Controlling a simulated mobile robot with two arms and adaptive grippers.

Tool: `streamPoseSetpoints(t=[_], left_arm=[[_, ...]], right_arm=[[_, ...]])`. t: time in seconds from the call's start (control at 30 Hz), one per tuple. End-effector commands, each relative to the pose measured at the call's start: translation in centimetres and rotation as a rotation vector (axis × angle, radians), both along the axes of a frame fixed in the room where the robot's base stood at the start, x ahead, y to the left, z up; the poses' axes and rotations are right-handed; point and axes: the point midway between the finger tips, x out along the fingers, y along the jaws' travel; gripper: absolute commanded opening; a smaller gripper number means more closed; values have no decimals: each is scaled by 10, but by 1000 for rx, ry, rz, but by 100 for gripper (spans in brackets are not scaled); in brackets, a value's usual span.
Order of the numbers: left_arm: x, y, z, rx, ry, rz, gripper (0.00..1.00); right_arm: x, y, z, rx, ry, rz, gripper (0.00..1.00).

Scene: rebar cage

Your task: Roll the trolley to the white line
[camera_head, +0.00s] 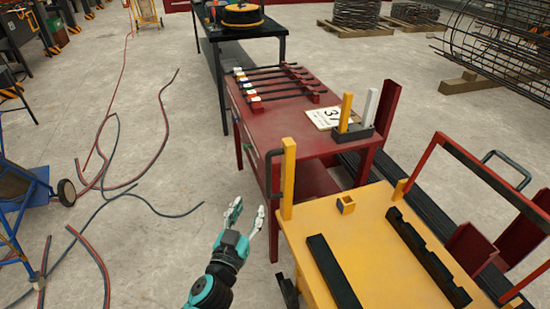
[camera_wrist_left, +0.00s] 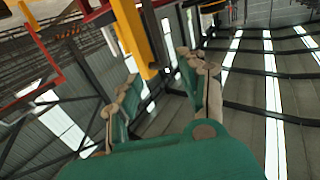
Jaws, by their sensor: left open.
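The trolley (camera_head: 372,240) has a yellow top, an upright yellow post (camera_head: 288,178) at its far left corner and a red frame at its right. My left gripper (camera_head: 247,212) is open and empty over the floor, just left of the trolley and apart from the post. In the left wrist view, a yellow post (camera_wrist_left: 134,30) rises beyond the gap between the open fingers (camera_wrist_left: 165,95). My right gripper is not in view. I see no white line on the visible floor.
A red table (camera_head: 275,88) with several dark bars and a sign (camera_head: 335,115) stands just beyond the trolley. A blue wheeled frame (camera_head: 25,200) is at the left. Red and dark hoses (camera_head: 108,190) lie across the floor. A rebar cage (camera_head: 500,45) is at upper right.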

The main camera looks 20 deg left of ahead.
Motion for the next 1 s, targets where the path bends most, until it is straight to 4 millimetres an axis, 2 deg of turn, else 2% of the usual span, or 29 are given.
streamPoseSetpoints(t=[0.17, 0.33, 0.7, 0.9, 1.0], left_arm=[[19, 0, 5, 0, -9, -1, 42], [54, 0, 6, 1, -10, 0, 42], [133, 1, 3, 0, -7, 1, 42], [162, 1, 2, 0, -6, 0, 42], [169, 1, 2, -1, -5, 0, 42]], right_arm=[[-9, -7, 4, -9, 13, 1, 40], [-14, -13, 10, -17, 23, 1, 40], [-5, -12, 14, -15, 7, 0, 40], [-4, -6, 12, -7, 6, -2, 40], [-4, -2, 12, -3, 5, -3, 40]])
